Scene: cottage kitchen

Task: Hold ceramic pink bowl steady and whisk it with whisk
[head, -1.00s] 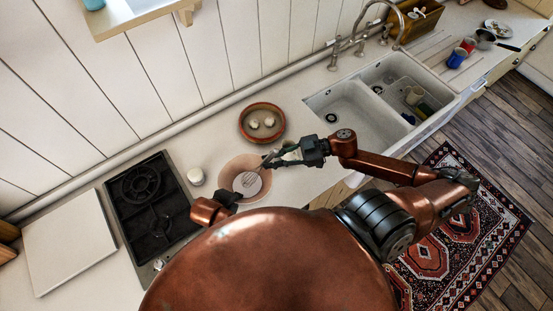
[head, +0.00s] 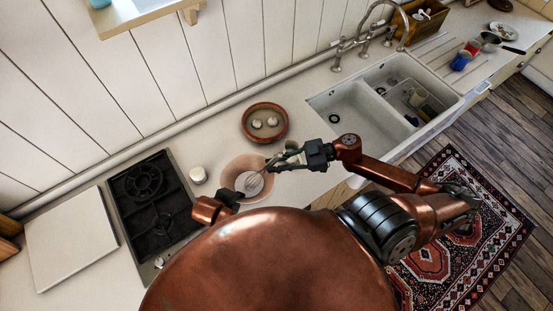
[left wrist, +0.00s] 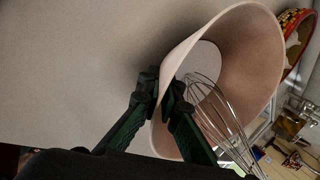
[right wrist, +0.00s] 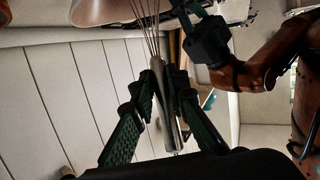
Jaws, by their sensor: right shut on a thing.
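The ceramic pink bowl (head: 264,166) stands on the counter between the hob and the sink, with pale contents in its bottom. My left gripper (head: 229,197) is at its near rim; in the left wrist view its fingers (left wrist: 162,90) straddle the bowl wall (left wrist: 250,65) and are closed on it. My right gripper (head: 278,163) is shut on the handle of the whisk (right wrist: 164,95). The whisk's wire head (head: 254,184) is down inside the bowl, tilted, and also shows in the left wrist view (left wrist: 215,110). My arm and body hide part of the near side.
A brown-red dish (head: 264,138) with white round items stands behind the bowl. A white cup (head: 197,174) stands left, beside the black hob (head: 153,205). The double sink (head: 345,115) is at right.

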